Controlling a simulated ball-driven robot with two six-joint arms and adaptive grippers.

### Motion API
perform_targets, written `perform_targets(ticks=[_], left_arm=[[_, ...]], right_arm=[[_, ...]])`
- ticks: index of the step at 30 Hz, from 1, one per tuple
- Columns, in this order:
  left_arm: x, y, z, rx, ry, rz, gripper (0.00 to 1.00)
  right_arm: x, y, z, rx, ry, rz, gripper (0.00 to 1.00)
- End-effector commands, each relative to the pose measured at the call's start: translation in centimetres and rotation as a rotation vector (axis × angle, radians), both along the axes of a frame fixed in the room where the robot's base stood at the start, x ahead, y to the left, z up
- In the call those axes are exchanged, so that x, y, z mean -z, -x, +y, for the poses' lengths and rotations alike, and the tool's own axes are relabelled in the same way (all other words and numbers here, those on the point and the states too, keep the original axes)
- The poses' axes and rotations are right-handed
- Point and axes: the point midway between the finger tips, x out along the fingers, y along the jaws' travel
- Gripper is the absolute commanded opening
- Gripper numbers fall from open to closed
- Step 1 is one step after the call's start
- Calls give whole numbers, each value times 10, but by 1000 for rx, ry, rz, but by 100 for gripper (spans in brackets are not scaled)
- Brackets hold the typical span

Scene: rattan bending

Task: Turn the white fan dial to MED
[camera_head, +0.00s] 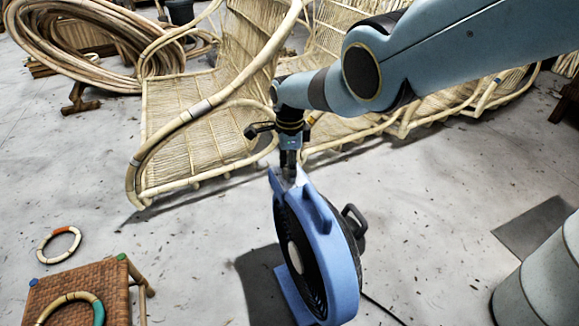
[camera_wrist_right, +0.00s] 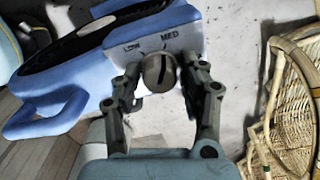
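The blue fan (camera_head: 333,240) stands on the floor below my right arm, its round grille facing left; it also shows in the wrist view (camera_wrist_right: 70,105). Its dial (camera_wrist_right: 158,72) is a greyish-beige round knob with a dark pointer line, below the printed words LOW and MED. The line runs nearly upright, toward the MED side, but its exact setting is hard to tell. My right gripper (camera_head: 289,172) points down at the fan's top. In the wrist view its two fingers (camera_wrist_right: 161,66) stand apart on either side of the dial, with slight gaps. My left gripper is out of view.
A rattan chair (camera_head: 205,125) and a longer rattan seat (camera_head: 440,108) stand behind the fan. Rattan coils (camera_head: 85,50) lie at the far left. A woven stool (camera_head: 75,290) stands front left, near a small ring (camera_head: 58,245).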

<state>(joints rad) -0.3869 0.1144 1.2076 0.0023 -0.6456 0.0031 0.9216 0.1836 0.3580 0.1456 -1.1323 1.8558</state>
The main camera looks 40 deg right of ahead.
Motion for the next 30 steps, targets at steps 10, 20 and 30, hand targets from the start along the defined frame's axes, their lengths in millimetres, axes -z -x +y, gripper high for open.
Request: perform_targets(ticks=[10, 20, 30], left_arm=[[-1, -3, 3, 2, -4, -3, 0], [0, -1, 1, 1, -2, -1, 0], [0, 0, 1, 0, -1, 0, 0]], right_arm=[[0, 0, 0, -1, 0, 0, 55], [-19, -2, -1, -1, 0, -3, 55], [-82, -1, 0, -1, 1, -4, 55]])
